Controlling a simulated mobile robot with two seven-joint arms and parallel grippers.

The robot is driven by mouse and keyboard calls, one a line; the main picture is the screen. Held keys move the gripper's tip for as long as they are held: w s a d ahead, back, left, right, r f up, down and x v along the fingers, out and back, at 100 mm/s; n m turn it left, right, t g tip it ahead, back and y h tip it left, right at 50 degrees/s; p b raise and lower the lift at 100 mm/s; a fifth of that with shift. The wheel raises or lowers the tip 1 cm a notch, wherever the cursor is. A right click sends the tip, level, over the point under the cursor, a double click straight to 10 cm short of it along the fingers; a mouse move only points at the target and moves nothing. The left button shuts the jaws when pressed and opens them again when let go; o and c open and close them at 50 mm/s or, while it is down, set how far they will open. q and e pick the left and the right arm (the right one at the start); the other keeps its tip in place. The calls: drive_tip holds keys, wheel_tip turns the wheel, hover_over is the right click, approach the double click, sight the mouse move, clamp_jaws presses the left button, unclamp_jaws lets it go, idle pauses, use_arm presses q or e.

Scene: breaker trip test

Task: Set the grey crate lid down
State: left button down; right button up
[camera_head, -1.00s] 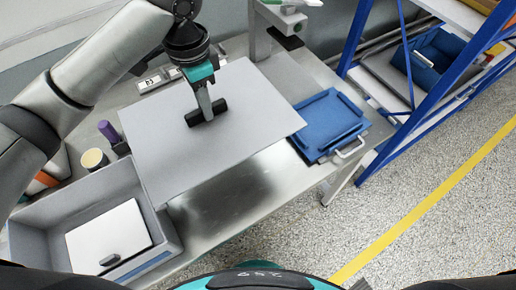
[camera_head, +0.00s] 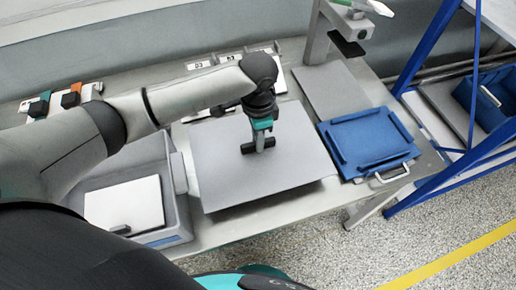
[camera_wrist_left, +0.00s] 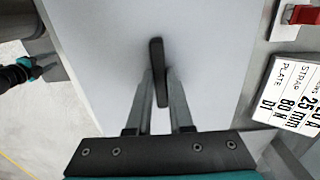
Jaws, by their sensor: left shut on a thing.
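The grey crate lid (camera_head: 225,165) is a flat plate with a dark bar handle. My left gripper (camera_head: 259,148) is shut on that handle, above the middle of the lid. The wrist view also shows the fingers (camera_wrist_left: 160,95) on either side of the handle. The lid lies level over the steel bench, right of the open grey crate (camera_head: 181,187). A dark shadow shows along its near right edge; I cannot tell whether it touches the bench. A small dark and teal part (camera_wrist_left: 22,72), likely my right gripper, shows at the wrist view's left edge; its fingers are unclear.
A blue tray (camera_head: 369,142) with a metal handle sits right of the lid. The crate holds a white panel (camera_head: 125,205). Labelled plates lie behind the lid. A grey stand (camera_head: 320,35) rises at the back. Blue shelving (camera_head: 431,45) stands at the right.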

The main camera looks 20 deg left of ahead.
use_arm(q)
wheel_tip(320, 180, down, 4)
drive_tip(key=shift+r+b, duration=0.15)
drive_tip(key=shift+b, duration=0.35)
drive_tip(key=shift+f, duration=0.3)
drive_tip(key=c, duration=0.8)
unclamp_jaws()
wheel_tip(320, 180, up, 12)
drive_tip(key=p, duration=0.3)
drive_tip(key=shift+r, duration=0.2)
